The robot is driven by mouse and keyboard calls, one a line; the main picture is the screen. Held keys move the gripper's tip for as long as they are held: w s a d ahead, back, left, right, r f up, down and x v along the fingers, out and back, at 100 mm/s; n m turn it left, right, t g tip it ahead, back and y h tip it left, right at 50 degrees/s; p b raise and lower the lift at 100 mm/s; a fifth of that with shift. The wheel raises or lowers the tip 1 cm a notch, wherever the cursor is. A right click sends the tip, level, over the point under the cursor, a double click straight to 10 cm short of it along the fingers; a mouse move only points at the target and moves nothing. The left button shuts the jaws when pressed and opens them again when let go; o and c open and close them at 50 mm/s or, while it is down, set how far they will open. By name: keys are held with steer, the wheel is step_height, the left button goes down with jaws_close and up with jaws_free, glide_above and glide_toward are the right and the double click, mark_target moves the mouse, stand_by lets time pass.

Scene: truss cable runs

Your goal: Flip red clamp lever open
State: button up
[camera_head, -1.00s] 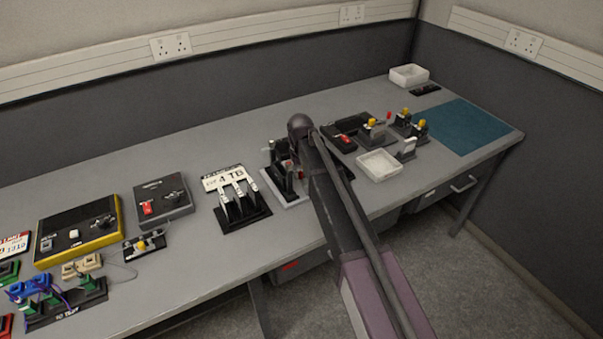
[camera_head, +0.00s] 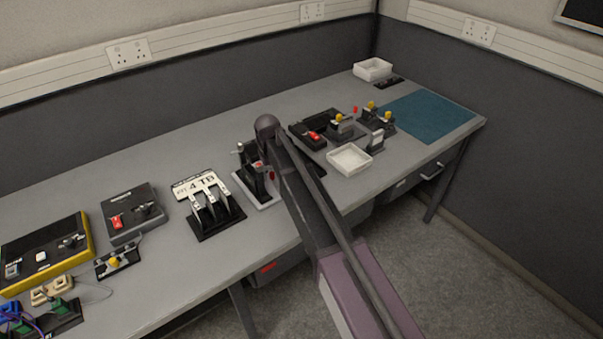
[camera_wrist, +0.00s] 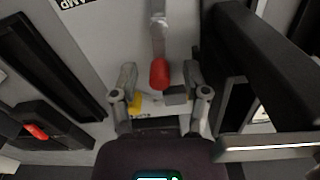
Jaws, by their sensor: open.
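The red clamp lever (camera_wrist: 159,74) shows in the wrist view as a red grip on a metal arm (camera_wrist: 158,25). Its grip lies between the two fingers of my gripper (camera_wrist: 160,70), which are apart with a visible gap on each side. In the head view the clamp fixture (camera_head: 252,180) stands on a pale base at the bench's front, partly hidden by my arm. My gripper itself is hard to make out there.
A set of white levers on a black base (camera_head: 215,222) stands left of the fixture. A white tray (camera_head: 349,160) and a black box with a red switch (camera_head: 312,138) are to the right. A thick dark bar (camera_wrist: 270,55) lies close on the wrist view's right.

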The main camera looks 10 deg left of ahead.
steer(key=shift+w+d+m, duration=0.1)
steer(key=shift+m, duration=0.3)
steer(key=m, duration=0.1)
steer(key=d+m, duration=0.1)
steer(key=m, duration=0.3)
steer(key=shift+w+d, duration=0.15)
steer(key=shift+w, duration=0.15)
step_height(320, 180, up, 14)
steer(key=p, duration=1.4)
steer(key=s+d+f+b, duration=0.1)
steer(key=s+d, duration=0.1)
steer(key=d, duration=0.7)
steer(key=s+d+f+m+b, duration=0.1)
steer(key=s+d+f+b, duration=0.1)
steer(key=d, duration=0.8)
steer(key=s+d+f+b, duration=0.1)
steer(key=s+d, duration=0.1)
steer(key=d, duration=0.7)
steer(key=shift+s+d+f+b, duration=0.15)
steer(key=shift+d+f+b, duration=0.2)
steer(key=shift+f+b, duration=0.05)
steer(key=s+d+m, duration=0.1)
steer(key=s+d, duration=0.9)
steer(key=d, duration=0.4)
steer(key=shift+s+d, duration=0.3)
